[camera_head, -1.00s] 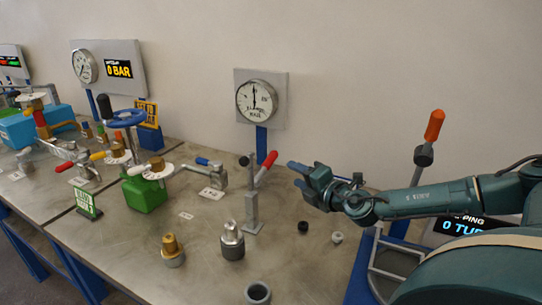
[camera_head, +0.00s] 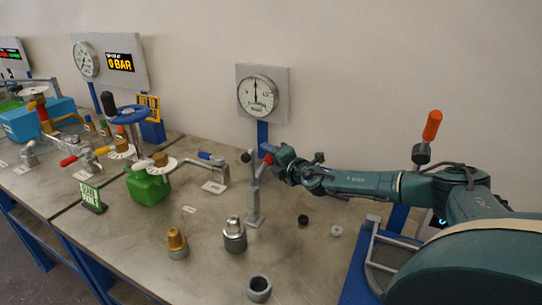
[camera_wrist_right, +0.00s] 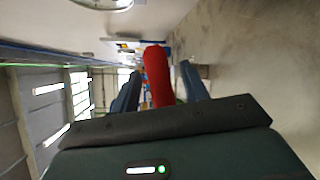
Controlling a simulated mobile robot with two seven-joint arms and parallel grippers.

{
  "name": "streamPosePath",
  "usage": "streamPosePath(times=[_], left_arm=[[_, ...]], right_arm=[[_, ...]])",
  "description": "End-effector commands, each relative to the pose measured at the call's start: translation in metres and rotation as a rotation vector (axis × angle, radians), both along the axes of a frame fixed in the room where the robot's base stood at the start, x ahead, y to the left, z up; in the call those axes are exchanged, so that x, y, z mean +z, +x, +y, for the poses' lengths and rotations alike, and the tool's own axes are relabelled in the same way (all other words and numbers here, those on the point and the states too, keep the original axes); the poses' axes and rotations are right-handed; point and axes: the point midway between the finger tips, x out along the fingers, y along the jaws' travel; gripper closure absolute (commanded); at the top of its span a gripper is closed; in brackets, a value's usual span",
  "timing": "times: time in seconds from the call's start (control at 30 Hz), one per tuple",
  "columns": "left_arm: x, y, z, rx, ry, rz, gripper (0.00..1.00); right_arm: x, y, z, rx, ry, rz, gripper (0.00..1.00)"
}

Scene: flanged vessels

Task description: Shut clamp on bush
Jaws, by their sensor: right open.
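A grey upright clamp (camera_head: 254,205) stands on the metal bench, with a slanting red handle at its top. My right gripper (camera_head: 270,157) is at this handle and hides most of it. In the right wrist view the red handle (camera_wrist_right: 157,75) lies between the two dark fingers of my right gripper (camera_wrist_right: 158,90), with visible gaps on both sides. The fingers are open. I cannot tell which part is the bush; a grey ring (camera_head: 259,288) stands at the bench front. My left gripper is out of view.
A silver fitting (camera_head: 234,236) and a brass fitting (camera_head: 177,244) stand left of the clamp. A small black ring (camera_head: 303,220) and a pale nut (camera_head: 336,230) lie to its right. A gauge (camera_head: 258,95) stands behind. A green vessel (camera_head: 148,187) is further left.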

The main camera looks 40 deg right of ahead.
Motion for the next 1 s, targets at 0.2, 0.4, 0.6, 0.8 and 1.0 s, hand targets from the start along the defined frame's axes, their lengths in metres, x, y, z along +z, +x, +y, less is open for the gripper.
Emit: streamPosePath(times=[0.2, 0.4, 0.6, 0.8, 1.0], left_arm=[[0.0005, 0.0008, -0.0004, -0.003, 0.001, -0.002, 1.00], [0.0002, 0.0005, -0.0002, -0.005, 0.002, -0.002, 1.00], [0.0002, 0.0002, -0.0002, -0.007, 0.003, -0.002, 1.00], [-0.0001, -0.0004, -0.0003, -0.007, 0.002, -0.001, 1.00], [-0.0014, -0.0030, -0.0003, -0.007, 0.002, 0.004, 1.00]], right_arm=[[-0.0006, 0.0013, -0.0001, 0.000, 0.000, 0.001, 0.55], [-0.0006, 0.0011, 0.0000, 0.000, 0.000, 0.001, 0.66], [-0.0005, 0.0009, -0.0001, 0.000, 0.000, 0.001, 0.82], [-0.0006, 0.0009, -0.0001, 0.000, 0.000, 0.001, 0.99], [-0.0006, 0.0009, -0.0001, 0.000, 0.000, 0.001, 1.00]])
